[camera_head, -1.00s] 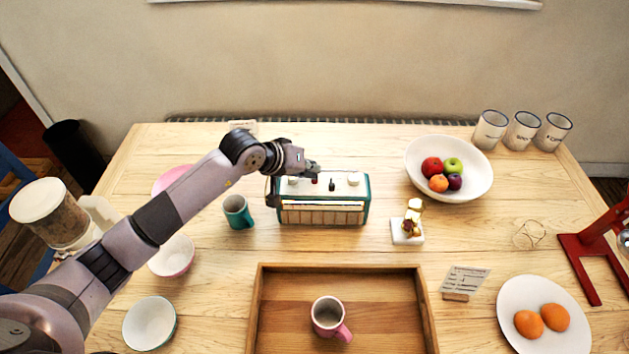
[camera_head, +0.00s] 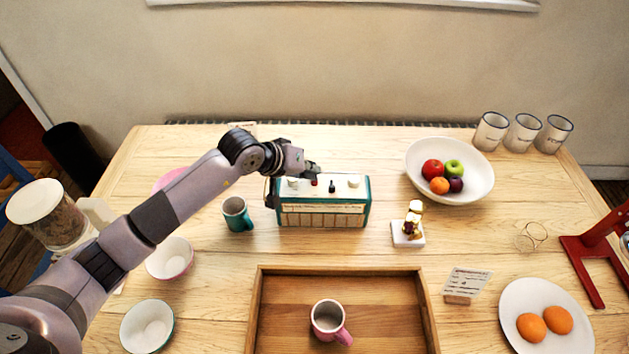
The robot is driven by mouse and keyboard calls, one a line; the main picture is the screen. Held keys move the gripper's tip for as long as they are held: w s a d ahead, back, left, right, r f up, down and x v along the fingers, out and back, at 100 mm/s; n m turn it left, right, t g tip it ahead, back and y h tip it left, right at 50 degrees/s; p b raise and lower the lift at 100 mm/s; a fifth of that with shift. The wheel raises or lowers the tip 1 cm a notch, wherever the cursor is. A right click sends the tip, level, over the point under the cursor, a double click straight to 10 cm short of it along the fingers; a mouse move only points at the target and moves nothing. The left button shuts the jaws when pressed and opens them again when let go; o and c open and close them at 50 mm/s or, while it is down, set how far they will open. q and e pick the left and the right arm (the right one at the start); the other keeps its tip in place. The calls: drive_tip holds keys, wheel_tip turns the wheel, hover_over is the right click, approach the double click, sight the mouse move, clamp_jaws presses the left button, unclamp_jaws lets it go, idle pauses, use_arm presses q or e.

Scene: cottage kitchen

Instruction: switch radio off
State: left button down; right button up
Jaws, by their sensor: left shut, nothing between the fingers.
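The radio (camera_head: 323,217) stands upright on the table, teal-sided with a cream front. On its top are a pale knob at each end, a small red button (camera_head: 314,183) and a black switch (camera_head: 332,187). Its dial strip (camera_head: 322,208) looks unlit, with dark lettering showing. My left gripper (camera_head: 314,174) is shut and empty, with its fingertips just above or at the red button; I cannot tell whether they touch it. My left arm hides part of the radio's left end. My right gripper is out of view.
A teal mug (camera_head: 237,214) stands close to the radio's left. A small figurine (camera_head: 412,220) and a fruit bowl (camera_head: 483,188) are to the right. A wooden tray (camera_head: 430,318) holding a mug (camera_head: 328,317) lies in front. Bowls sit under and beside my left arm.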

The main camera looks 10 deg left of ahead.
sight(311, 182)
use_arm(q)
drive_tip(key=shift+r, duration=0.2)
wheel_tip(311, 182, up, 6)
drive_tip(key=shift+p, duration=0.7)
drive_tip(key=shift+s+f, duration=0.1)
idle(0.4)
